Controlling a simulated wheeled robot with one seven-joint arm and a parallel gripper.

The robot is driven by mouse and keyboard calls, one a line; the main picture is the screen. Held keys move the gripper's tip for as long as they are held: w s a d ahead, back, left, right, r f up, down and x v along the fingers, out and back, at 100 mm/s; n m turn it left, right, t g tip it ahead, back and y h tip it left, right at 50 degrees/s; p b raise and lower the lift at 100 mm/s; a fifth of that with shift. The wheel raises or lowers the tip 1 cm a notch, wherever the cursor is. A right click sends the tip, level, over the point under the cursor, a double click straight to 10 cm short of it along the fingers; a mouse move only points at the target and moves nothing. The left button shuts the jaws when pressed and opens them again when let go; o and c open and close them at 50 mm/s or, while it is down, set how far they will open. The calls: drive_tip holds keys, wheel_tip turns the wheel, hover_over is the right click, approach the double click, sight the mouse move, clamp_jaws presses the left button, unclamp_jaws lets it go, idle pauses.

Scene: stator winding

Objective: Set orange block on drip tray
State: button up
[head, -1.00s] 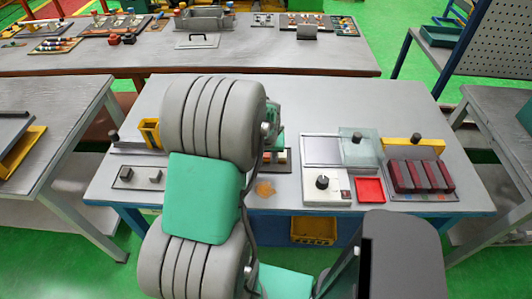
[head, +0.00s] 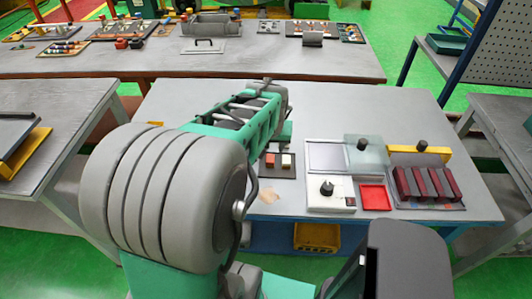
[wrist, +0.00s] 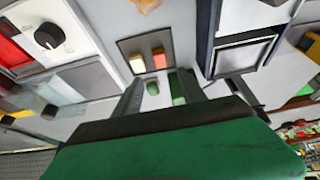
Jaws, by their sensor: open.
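The orange block (head: 270,160) stands on a dark brown plate (head: 283,174) beside a cream block (head: 286,160). The wrist view shows the orange block (wrist: 159,59) with the cream block (wrist: 137,64) to its left. My gripper (wrist: 161,82) is open, with its fingers apart and pointing toward the two blocks; nothing is clearly held. In the head view my arm hides most of the gripper. A shallow red tray (head: 374,197), which looks like the drip tray, lies on the table to the right; its edge also shows in the wrist view (wrist: 12,52).
A white device with a black knob (head: 328,188) stands between the brown plate and the red tray. A glass-like box (head: 365,152) and a rack of dark red blocks (head: 426,184) stand farther right. An orange-brown patch (head: 268,196) lies near the front edge.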

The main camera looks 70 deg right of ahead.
drive_tip(key=w+a+r+n+t+y, duration=0.1)
drive_tip(key=w+a+r+n, duration=0.15)
drive_tip(key=w+a, duration=0.7)
drive_tip(key=w+a+r+n+t, duration=0.15)
drive_tip(key=w+a+n, duration=0.35)
drive_tip(key=w, duration=0.7)
drive_tip(key=w+a+r+n+y, duration=0.1)
drive_tip(key=a+n, duration=0.3)
drive_tip(key=a, duration=1)
drive_tip(key=w+a+r+n+y, duration=0.1)
drive_tip(key=w+a+n+y, duration=0.1)
drive_tip(key=a, duration=1.2)
drive_tip(key=shift+w+a+n, duration=0.35)
drive_tip(key=shift+w+n, duration=0.2)
drive_tip(key=shift+n, duration=0.5)
drive_tip(key=shift+d+t, duration=0.1)
drive_tip(key=shift+t, duration=0.15)
